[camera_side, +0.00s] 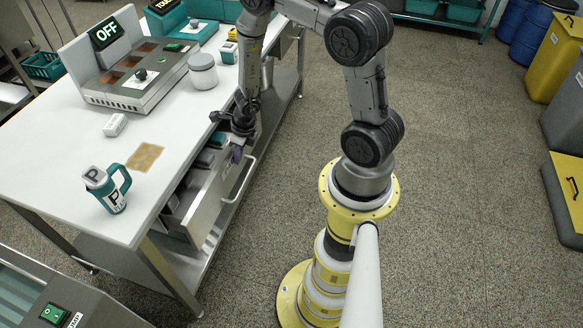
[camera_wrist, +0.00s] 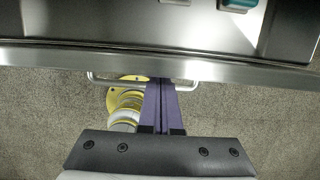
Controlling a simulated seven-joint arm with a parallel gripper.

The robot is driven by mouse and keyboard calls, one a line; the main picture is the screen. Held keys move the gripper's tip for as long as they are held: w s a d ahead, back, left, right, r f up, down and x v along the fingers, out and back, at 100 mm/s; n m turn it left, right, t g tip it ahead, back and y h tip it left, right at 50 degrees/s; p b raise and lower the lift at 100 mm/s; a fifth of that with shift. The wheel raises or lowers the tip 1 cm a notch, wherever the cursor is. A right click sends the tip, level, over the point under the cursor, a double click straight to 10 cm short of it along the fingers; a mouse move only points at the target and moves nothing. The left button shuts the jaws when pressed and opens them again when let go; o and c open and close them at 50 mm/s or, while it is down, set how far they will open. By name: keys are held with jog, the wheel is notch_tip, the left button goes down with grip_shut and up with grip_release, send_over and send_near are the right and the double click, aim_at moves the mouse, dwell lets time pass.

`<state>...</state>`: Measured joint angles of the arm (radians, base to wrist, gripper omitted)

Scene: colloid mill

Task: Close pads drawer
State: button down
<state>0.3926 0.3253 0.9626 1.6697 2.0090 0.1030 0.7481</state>
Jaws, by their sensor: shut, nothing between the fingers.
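The pads drawer (camera_side: 210,205) is pulled out from under the white worktable in the side view. Its metal front carries a pale bar handle (camera_side: 243,182). Teal and pale items lie inside it, partly hidden by the tabletop. In the wrist view the drawer's front edge (camera_wrist: 60,57) runs across the top, with the handle (camera_wrist: 190,84) just below it. My gripper (camera_side: 237,156) is above the drawer front, at its far part. Its purple fingers (camera_wrist: 161,82) are shut and empty, and overlap the handle in the wrist view. I cannot tell whether they touch it.
The worktable (camera_side: 60,150) holds a teal mug (camera_side: 112,198), a tan square (camera_side: 146,157), a white block (camera_side: 115,125), a jar (camera_side: 202,72) and a machine with an "OFF" display (camera_side: 106,32). Floor (camera_side: 470,200) to the right is clear up to the yellow bins (camera_side: 553,62).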

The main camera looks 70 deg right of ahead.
aim_at(224, 152)
jog(key=shift+w, duration=2.45)
